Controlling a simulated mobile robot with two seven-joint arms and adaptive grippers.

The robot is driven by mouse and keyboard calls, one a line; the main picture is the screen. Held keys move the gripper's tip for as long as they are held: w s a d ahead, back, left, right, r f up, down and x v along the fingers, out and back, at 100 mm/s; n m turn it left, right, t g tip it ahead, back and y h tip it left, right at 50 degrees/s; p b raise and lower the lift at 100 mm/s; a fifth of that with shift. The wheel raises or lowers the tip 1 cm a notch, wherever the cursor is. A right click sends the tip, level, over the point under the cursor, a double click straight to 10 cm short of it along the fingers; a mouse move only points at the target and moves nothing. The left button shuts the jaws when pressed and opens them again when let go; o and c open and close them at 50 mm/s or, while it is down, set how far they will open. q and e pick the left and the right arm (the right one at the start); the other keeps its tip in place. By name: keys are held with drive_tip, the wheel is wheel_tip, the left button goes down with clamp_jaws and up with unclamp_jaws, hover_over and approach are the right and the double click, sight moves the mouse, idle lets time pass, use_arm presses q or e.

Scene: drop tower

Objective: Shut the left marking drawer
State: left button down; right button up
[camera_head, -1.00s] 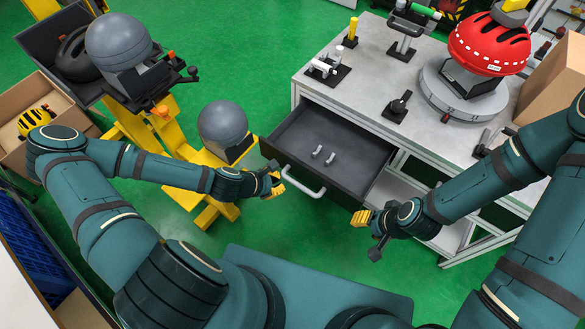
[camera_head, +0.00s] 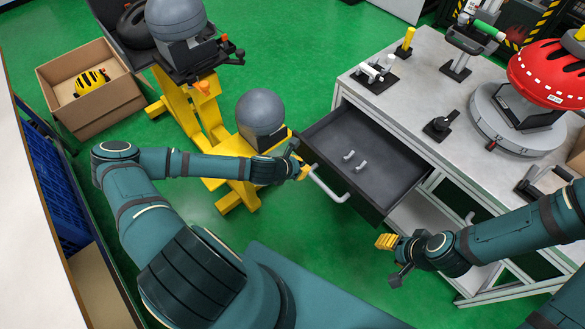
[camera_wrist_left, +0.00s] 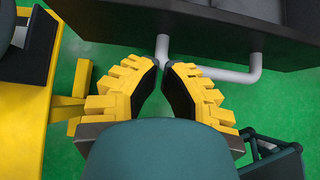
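The dark drawer (camera_head: 345,122) stands pulled out of the grey-topped bench in the head view. Its grey U-shaped handle (camera_head: 328,188) sticks out from the front. My left gripper (camera_head: 304,171) is at the left end of this handle. In the left wrist view my left gripper's yellow fingers (camera_wrist_left: 162,66) close in on the left end of the handle (camera_wrist_left: 215,74), with only a narrow gap between the tips. My right gripper (camera_head: 384,242) is in front of the bench, right of the drawer and apart from it. Its finger opening is unclear.
Two small grey handle-like pieces (camera_head: 354,161) show in the drawer. The bench top (camera_head: 410,85) carries a red helmet (camera_head: 550,72) on a round base and small fixtures. A yellow stand (camera_head: 235,150) with a grey headform (camera_head: 261,113) is close left of my left gripper.

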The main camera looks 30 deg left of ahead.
sight(317, 159)
use_arm(q)
drive_tip(key=w, duration=0.1)
drive_tip(key=w+d, duration=0.1)
drive_tip(key=w, duration=0.2)
drive_tip(key=shift+w+d+f+b, duration=0.15)
drive_tip(key=shift+d+f+b, duration=0.15)
use_arm(e)
drive_tip(key=shift+w+f, duration=0.1)
drive_tip(key=shift+f, duration=0.4)
use_arm(q)
drive_tip(key=shift+w, duration=0.1)
